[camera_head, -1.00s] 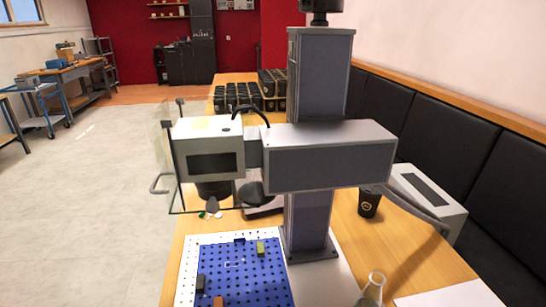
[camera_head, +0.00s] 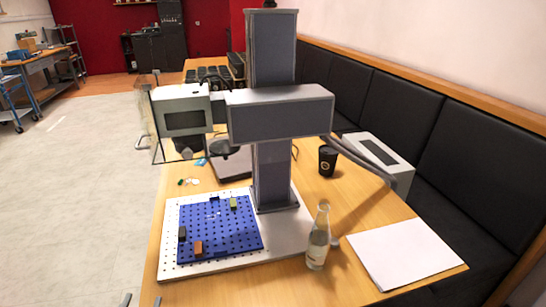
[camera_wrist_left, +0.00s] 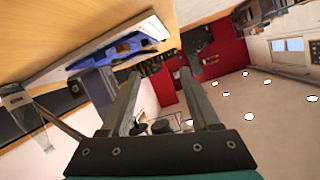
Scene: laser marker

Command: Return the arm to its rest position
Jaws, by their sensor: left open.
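My left gripper (camera_head: 141,300) shows only as two fingertips at the bottom edge of the head view, in front of the table's near left corner. In the left wrist view its two fingers (camera_wrist_left: 160,82) are spread apart with nothing between them. The rest of my left arm is out of the head view. My right gripper is in neither view. The laser marker (camera_head: 280,115) stands on its white perforated base (camera_head: 170,250). A blue pegboard (camera_head: 220,232) lies on that base, carrying an orange block (camera_head: 198,248), a dark block (camera_head: 182,233) and a yellow-green block (camera_head: 233,203).
A glass bottle (camera_head: 318,240) stands upright right of the base. White paper (camera_head: 405,252) lies at the table's right. A black cup (camera_head: 327,161) stands behind the bottle, near a white box (camera_head: 378,158). Black seating (camera_head: 440,130) lines the right. The floor (camera_head: 85,190) at left is clear.

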